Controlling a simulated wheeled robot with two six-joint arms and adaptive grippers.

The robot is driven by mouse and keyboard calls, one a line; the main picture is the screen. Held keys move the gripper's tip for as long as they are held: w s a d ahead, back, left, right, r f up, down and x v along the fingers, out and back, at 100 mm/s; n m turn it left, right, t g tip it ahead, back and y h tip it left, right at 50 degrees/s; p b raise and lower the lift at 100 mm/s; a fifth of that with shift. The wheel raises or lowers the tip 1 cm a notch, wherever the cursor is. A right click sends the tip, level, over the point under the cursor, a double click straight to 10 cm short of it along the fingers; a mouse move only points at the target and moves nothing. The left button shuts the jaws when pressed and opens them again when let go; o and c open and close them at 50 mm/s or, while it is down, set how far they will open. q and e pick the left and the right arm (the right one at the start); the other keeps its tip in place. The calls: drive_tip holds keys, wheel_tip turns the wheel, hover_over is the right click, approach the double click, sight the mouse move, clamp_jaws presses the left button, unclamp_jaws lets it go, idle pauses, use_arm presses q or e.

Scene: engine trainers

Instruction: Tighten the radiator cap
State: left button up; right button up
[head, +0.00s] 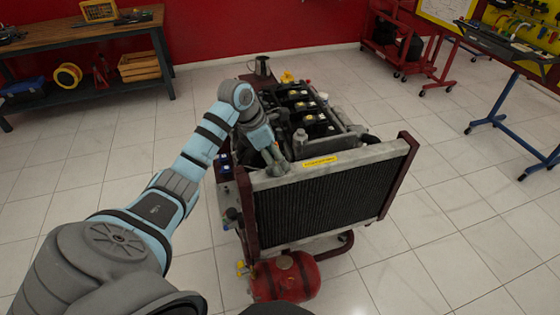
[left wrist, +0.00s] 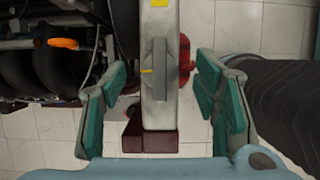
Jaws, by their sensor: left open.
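The radiator (head: 330,195) stands upright at the front of the engine trainer, with a grey top tank (head: 345,156) and a yellow label. My left gripper (head: 277,164) is over the left end of that tank, pointing down; it hides the cap in the head view. In the left wrist view the radiator cap (left wrist: 161,70) shows as a grey bar-shaped grip with a small yellow mark, on top of the tank. The gripper's green-padded fingers (left wrist: 160,85) are open, one on each side of the tank and cap, with gaps visible on both sides. My right gripper is not in view.
The engine (head: 305,110) is behind the radiator; an orange handle (left wrist: 63,43) shows beside it. A red tank (head: 287,276) is below the radiator. A wooden workbench (head: 85,38) and a blue-legged table (head: 510,100) stand apart. The tiled floor around the trainer is clear.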

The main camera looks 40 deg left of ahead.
sight(279, 165)
use_arm(q)
drive_tip(key=x, duration=0.3)
drive_tip(key=shift+a, duration=0.1)
drive_tip(key=shift+c, duration=1.1)
drive_tip(key=c, duration=0.9)
drive_tip(key=shift+f+m+b, duration=0.15)
drive_tip(key=shift+m+b, duration=0.35)
drive_tip(key=shift+b, duration=0.1)
drive_tip(key=shift+c, duration=0.2)
drive_tip(key=shift+m+g+h+b, duration=0.3)
drive_tip(key=shift+m+h+b, duration=0.1)
drive_tip(key=shift+m+b, duration=0.55)
drive_tip(key=shift+s+m+g+h+b, duration=0.1)
drive_tip(key=shift+m+g+h+b, duration=0.3)
drive_tip(key=shift+m+b, duration=0.8)
drive_tip(key=shift+m, duration=0.35)
